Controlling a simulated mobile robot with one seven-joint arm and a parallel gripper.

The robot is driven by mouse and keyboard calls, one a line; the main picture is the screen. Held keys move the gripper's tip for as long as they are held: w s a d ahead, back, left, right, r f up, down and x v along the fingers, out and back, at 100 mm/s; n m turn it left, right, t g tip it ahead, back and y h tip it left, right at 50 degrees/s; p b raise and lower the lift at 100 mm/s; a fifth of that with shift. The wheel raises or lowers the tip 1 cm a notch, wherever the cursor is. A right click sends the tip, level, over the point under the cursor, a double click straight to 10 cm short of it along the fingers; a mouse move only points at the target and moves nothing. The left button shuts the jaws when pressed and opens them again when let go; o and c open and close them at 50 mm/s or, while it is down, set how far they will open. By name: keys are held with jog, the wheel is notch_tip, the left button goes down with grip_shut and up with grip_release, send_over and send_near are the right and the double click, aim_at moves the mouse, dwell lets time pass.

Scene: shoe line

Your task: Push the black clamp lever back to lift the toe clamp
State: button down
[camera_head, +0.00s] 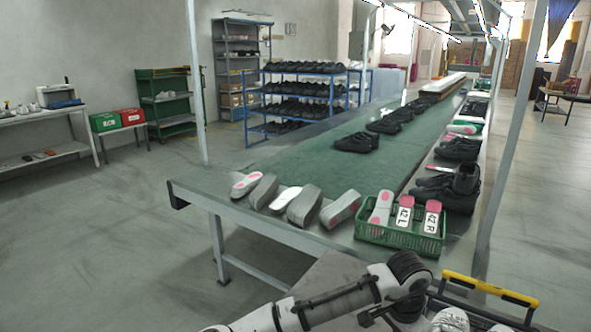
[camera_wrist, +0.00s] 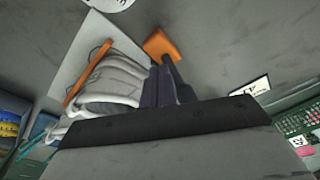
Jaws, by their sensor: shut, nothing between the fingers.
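In the wrist view, my gripper (camera_wrist: 165,78) shows as two dark fingers close together, shut with nothing held. An orange block (camera_wrist: 162,45) is just beyond the fingertips; I cannot tell whether they touch. To their left, a white shoe (camera_wrist: 110,88) lies on a pale plate (camera_wrist: 82,50), with an orange bar (camera_wrist: 90,72) beside or across it. I cannot make out the black clamp lever or the toe clamp for certain in either view; the fingers and dark gripper body hide part of the area.
In the head view, the long green-topped table (camera_head: 300,150) carries several loose lasts (camera_head: 305,205), black shoes (camera_head: 355,143) and a green basket (camera_head: 400,238). A yellow handle (camera_head: 490,289) and white shoes (camera_head: 450,320) are at the bottom right.

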jog(key=shift+s+a, duration=0.15)
jog(key=shift+s, duration=0.05)
notch_tip(320, 180, up, 9)
jog(key=p, duration=0.7)
jog(key=shift+p, duration=0.4)
